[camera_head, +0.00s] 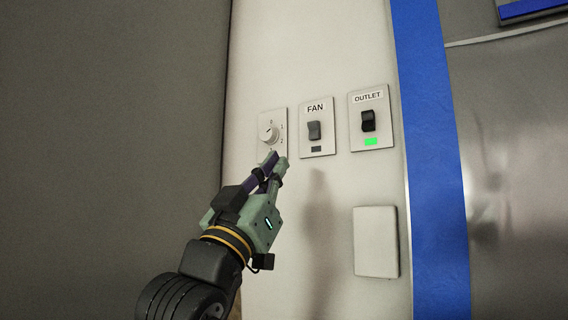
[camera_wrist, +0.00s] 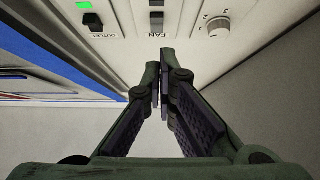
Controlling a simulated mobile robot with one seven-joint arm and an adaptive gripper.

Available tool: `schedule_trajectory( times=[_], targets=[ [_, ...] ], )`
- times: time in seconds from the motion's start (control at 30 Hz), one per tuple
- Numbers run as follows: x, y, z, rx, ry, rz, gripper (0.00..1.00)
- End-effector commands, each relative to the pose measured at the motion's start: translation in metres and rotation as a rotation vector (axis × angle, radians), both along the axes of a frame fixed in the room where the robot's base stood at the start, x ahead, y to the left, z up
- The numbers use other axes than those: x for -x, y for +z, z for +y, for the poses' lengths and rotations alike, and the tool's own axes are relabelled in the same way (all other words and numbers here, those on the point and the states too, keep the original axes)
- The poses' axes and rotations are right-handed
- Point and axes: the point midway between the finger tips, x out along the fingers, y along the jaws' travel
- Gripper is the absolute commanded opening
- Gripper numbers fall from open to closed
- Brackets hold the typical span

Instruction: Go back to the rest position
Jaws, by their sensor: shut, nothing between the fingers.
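My gripper (camera_head: 275,163) is shut and empty. In the head view its fingertips are just below the rotary knob (camera_head: 268,133) on its white plate and overlap the plate's lower part. Whether they touch it I cannot tell. To the right are the FAN switch (camera_head: 314,130), with a dark indicator, and the OUTLET switch (camera_head: 369,120), with a lit green indicator. In the wrist view the fingers (camera_wrist: 162,100) meet at their tips. The knob (camera_wrist: 217,27), the FAN switch (camera_wrist: 157,20) and the OUTLET switch (camera_wrist: 92,21) show upside down beyond them.
A blank white cover plate (camera_head: 376,241) is on the white wall panel at lower right. A blue vertical strip (camera_head: 432,150) and a metallic surface (camera_head: 515,150) lie further right. A large grey surface (camera_head: 110,120) fills the left. The space before the panel's lower middle looks clear.

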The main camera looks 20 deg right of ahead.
Motion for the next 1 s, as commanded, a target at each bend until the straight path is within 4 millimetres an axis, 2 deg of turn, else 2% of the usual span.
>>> schedule_trajectory(
  times=[0.13, 0.7, 0.77, 0.87, 0.97, 1.0],
  targets=[
    [0.002, -0.006, 0.003, 0.0, 0.0, 0.0, 0.0],
    [0.002, -0.006, 0.005, 0.002, 0.004, 0.0, 0.0],
    [-0.003, -0.008, 0.019, 0.019, 0.035, -0.006, 0.0],
    [-0.012, -0.014, 0.063, 0.072, 0.138, -0.032, 0.0],
    [-0.017, -0.025, 0.131, 0.147, 0.304, -0.079, 0.0],
    [-0.015, -0.031, 0.162, 0.177, 0.382, -0.103, 0.0]
  ],
)
